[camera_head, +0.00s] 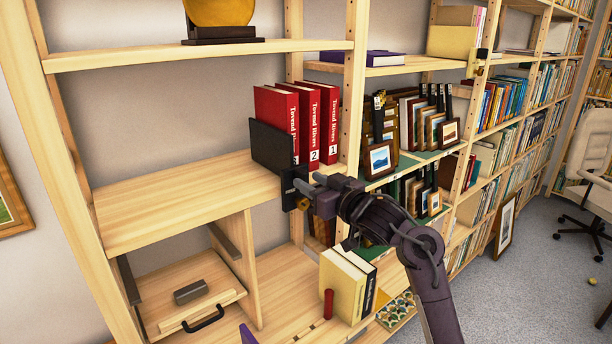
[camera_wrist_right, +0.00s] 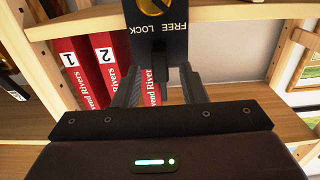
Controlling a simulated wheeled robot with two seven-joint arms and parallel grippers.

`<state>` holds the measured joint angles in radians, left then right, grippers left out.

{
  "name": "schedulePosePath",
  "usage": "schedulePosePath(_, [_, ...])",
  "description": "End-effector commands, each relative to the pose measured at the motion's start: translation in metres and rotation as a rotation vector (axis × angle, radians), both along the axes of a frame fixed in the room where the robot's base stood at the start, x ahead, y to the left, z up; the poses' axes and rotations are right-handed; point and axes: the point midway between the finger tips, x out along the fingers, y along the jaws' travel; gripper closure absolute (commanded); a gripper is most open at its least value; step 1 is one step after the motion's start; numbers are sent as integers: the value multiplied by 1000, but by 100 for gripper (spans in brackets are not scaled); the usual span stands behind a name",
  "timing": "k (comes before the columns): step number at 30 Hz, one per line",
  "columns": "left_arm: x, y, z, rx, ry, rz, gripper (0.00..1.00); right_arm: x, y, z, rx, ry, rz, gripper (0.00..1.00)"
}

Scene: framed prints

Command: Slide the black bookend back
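The black bookend (camera_head: 271,147) stands upright on the middle shelf, against the left side of the red books (camera_head: 277,108). My right gripper (camera_head: 318,188) is at that shelf's front edge, in front of the books. A black plate (camera_head: 289,184) with a gold knob is at its fingertips. In the right wrist view the plate (camera_wrist_right: 158,32) reads FREE and LOCK, with the gold knob (camera_wrist_right: 156,5) at the top. The fingers (camera_wrist_right: 158,90) are apart, with red books showing between them. Contact with the plate cannot be told. My left gripper is not in view.
The shelf (camera_head: 170,202) left of the bookend is bare. A wooden upright (camera_head: 352,90) stands right of the books, with framed prints (camera_head: 380,159) beyond it. Below are a yellow book (camera_head: 343,285) and a tray (camera_head: 203,310) with a black handle.

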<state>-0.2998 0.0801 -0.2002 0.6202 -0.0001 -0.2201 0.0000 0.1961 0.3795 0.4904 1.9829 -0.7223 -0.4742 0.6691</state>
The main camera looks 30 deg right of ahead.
Motion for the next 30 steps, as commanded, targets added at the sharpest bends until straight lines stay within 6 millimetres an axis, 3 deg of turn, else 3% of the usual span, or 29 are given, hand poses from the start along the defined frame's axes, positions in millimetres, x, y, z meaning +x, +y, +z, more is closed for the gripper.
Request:
schedulePosePath(6, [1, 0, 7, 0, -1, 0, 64, 21, 2, 0, 2, 0, 0, 62])
schedulePosePath(14, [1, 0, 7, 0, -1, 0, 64, 23, 2, -1, 1, 0, -1, 62])
schedulePosePath(24, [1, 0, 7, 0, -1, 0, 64, 23, 2, -1, 0, 0, -1, 100])
schedulePosePath(30, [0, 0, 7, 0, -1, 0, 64, 23, 2, -1, 0, 1, 0, 100])
